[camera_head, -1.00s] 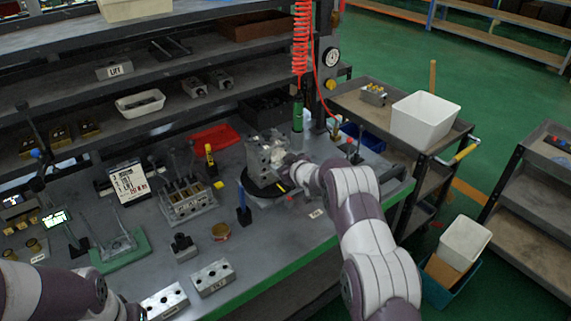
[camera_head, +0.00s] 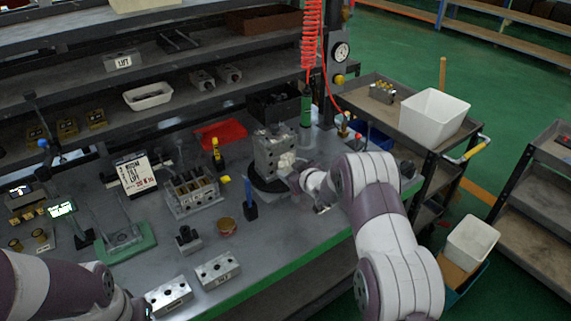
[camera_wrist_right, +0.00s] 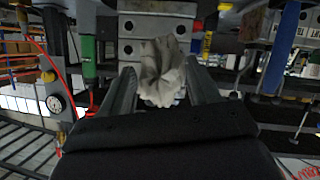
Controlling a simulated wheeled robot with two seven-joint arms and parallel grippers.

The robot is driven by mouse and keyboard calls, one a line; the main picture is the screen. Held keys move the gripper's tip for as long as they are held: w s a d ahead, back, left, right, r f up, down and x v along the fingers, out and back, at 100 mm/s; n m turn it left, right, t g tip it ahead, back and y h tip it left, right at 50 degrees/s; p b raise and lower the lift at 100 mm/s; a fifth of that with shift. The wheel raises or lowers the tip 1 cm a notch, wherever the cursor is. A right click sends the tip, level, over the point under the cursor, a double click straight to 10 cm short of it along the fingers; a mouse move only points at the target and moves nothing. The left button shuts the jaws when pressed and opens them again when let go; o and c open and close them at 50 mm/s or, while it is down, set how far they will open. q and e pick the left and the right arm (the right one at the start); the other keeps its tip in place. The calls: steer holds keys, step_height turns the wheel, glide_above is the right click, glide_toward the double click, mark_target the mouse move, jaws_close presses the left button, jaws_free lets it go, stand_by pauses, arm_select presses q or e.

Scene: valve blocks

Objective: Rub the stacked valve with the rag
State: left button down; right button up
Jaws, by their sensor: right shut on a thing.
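The stacked valve (camera_head: 268,150) is a grey block stack with round holes, standing upright on a dark round turntable (camera_head: 262,189) on the bench. It also shows behind the rag in the right wrist view (camera_wrist_right: 140,28). My right gripper (camera_head: 292,170) is at the stack's right front side. In the wrist view its two fingers are shut on a crumpled off-white rag (camera_wrist_right: 162,72). The rag is in front of the block face; I cannot tell whether it touches. Of my left arm only links show at the lower left of the head view; its gripper is not visible.
Blue-handled tool (camera_head: 250,198), yellow-topped bottle (camera_head: 217,153) and a block with bores (camera_head: 192,190) stand left of the stack. Two holed blocks lie at the front edge. A cart (camera_head: 375,112) stands right.

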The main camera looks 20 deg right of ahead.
steer(key=shift+s+d, duration=0.1)
steer(key=shift+s, duration=0.25)
steer(key=shift+s+d, duration=0.3)
steer(key=shift+s, duration=0.45)
steer(key=shift+s+d, duration=0.25)
steer(key=shift+s, duration=0.45)
